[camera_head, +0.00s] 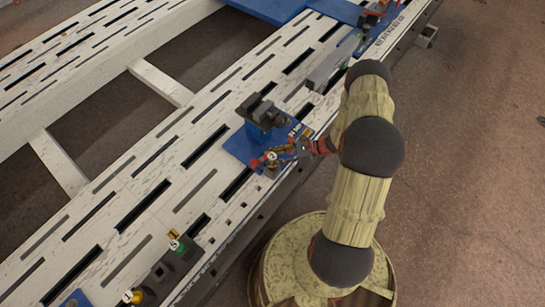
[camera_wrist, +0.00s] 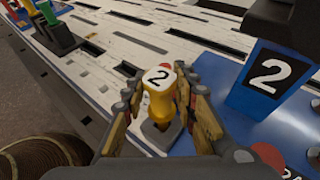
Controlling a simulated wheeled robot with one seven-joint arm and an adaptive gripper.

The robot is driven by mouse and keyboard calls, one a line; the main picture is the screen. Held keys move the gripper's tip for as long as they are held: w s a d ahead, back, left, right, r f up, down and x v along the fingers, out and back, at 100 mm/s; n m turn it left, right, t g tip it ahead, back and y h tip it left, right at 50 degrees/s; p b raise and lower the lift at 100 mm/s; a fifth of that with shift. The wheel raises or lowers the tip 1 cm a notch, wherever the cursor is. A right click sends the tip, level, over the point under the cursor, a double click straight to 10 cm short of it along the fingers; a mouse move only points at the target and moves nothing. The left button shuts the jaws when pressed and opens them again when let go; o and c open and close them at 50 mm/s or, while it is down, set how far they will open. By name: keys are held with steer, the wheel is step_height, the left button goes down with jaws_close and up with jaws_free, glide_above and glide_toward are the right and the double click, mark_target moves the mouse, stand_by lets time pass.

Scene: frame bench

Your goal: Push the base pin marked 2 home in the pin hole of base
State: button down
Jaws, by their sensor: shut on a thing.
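The base pin marked 2 (camera_wrist: 160,78) is yellow with a white cap and stands roughly upright between my fingers in the wrist view. My gripper (camera_wrist: 160,98) is shut on it, one finger on each side. The pin's lower end meets a grey square piece (camera_wrist: 158,136) at the edge of the blue base; the hole itself is hidden and I cannot tell how deep the pin sits. The base (camera_head: 238,149) is a blue plate carrying a dark clamp-like block (camera_head: 262,112). In the head view my gripper (camera_head: 284,154) is at the plate's near corner, with the pin's white cap (camera_head: 271,156) showing.
A blue block marked 2 (camera_wrist: 267,74) rises on the base, close to my right finger. A dark holder with numbered pins (camera_head: 172,269) stands at the lower left of the slotted white bench (camera_head: 130,195). A grey block (camera_head: 326,72) lies farther up the bench.

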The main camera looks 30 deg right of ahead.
steer(key=shift+f+b, duration=0.65)
steer(key=shift+f, duration=1.55)
steer(key=c, duration=1.3)
jaws_free()
steer(key=shift+c, duration=0.2)
steer(key=v, duration=1.2)
